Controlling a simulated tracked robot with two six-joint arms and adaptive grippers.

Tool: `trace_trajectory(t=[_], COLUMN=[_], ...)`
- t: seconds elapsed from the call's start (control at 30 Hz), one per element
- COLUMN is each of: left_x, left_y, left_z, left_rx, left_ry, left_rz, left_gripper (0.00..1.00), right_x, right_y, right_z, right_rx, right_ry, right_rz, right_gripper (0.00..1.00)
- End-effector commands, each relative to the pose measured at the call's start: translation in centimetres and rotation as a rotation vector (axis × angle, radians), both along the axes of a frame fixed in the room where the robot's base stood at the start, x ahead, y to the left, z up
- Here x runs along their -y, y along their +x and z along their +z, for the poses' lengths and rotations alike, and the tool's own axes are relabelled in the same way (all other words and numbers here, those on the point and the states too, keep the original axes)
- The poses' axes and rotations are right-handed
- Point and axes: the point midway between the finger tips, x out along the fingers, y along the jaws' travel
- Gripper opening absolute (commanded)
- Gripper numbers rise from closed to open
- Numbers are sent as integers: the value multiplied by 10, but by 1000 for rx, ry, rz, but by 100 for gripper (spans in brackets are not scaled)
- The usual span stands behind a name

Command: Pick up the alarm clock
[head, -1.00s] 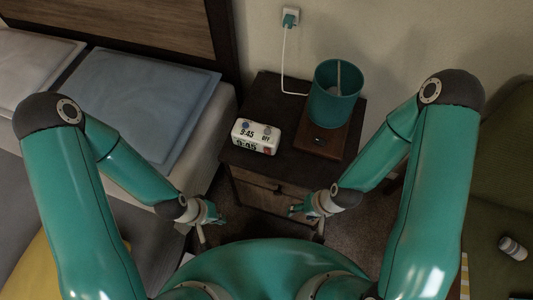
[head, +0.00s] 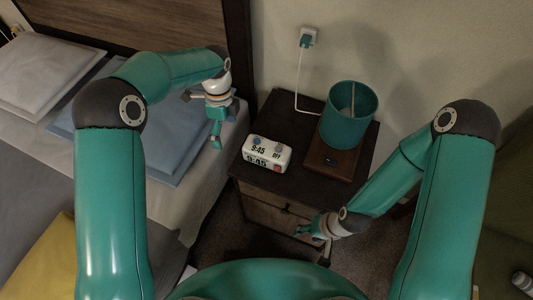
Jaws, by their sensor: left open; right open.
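A white alarm clock (head: 267,154) with black digits stands on the dark nightstand (head: 285,111), near its front left edge. Two round knobs or buttons show on its top and a red patch at its right end. My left gripper (head: 214,139) is open and empty, up to the left of the clock and apart from it, over the bed's edge. My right gripper (head: 314,237) is open and empty, low in front of the nightstand's drawer, below and right of the clock.
A teal lamp (head: 349,115) on a wooden base stands right of the clock. A white cord runs to a wall plug (head: 307,39). The bed with a blue pillow (head: 150,115) lies to the left. A green chair (head: 505,200) is at the right.

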Motion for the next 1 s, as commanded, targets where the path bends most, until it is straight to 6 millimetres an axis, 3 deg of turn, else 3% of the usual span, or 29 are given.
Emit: trace_trajectory(t=[0.03, 0.1, 0.27, 0.37, 0.8, 1.0], left_x=[20, 47, 73, 74, 73, 73], left_y=[19, 30, 24, 23, 23, 23], left_z=[22, 42, 46, 35, -52, -66], left_rx=[71, 136, 149, 148, 146, 150], left_ry=[-3, -15, -18, -17, -18, -19], left_rz=[-27, -63, -113, -115, -111, -110], left_gripper=[100, 100, 100, 100, 100, 100], right_x=[0, 0, 0, 0, 0, 0], right_y=[0, 0, 0, 0, 0, 0], right_z=[-2, -3, -3, -3, -2, -2], right_rx=[0, 0, 0, 0, 0, 0], right_ry=[0, 0, 0, 0, 0, 0], right_rz=[0, 0, 0, 0, 0, 0], right_gripper=[59, 59, 59, 59, 59, 59])
